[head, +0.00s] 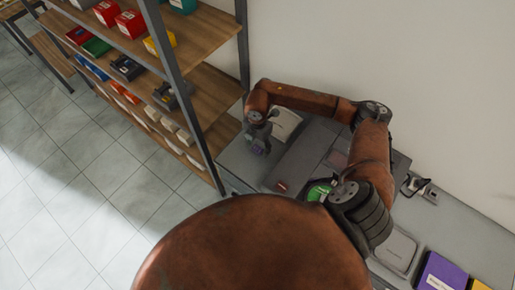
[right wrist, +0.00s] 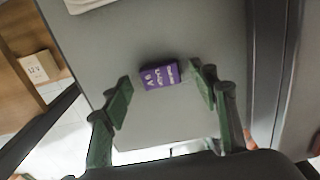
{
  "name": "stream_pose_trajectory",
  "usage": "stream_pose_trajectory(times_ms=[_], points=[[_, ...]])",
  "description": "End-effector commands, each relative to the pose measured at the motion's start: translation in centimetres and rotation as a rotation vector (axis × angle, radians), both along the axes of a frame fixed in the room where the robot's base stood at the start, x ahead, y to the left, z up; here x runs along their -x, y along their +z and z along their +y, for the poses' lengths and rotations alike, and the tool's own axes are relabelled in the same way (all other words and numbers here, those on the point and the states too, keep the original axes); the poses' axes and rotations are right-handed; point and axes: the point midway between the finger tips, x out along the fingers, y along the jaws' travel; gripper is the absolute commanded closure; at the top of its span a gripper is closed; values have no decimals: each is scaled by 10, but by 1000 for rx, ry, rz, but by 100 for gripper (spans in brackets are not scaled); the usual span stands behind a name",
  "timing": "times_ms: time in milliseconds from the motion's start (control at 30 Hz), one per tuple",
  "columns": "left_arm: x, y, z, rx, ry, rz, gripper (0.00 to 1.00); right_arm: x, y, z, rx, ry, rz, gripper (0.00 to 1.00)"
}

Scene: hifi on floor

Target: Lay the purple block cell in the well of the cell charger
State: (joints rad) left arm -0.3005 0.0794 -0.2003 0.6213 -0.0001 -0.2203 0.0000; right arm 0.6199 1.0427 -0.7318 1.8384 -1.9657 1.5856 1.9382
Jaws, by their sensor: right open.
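The purple block cell (right wrist: 160,75) lies on a grey surface, with white lettering facing up. In the right wrist view my right gripper (right wrist: 161,86) is open, with one green finger on each side of the cell. A gap shows on both sides, and I cannot tell how far above the surface the fingertips are. In the head view my right gripper (head: 258,144) points down at the left end of the grey counter, partly hiding the cell there. I cannot make out the cell charger or its well for certain. My left gripper is out of view.
A shelf rack (head: 180,85) with several boxes stands left of the grey counter (head: 235,158). A large dark grey unit (head: 305,155) lies right of the gripper. A purple box (head: 440,272) stands at the lower right. A wall runs behind.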

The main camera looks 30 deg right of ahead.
Motion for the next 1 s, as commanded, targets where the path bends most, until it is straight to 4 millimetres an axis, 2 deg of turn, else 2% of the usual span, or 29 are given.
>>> stream_pose_trajectory(times_ms=[300, 1000], points=[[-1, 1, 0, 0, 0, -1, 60, 0, -6, 0, 0, 0, 0, 46], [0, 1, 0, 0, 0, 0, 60, 0, -6, 0, 0, 0, 0, 94]])
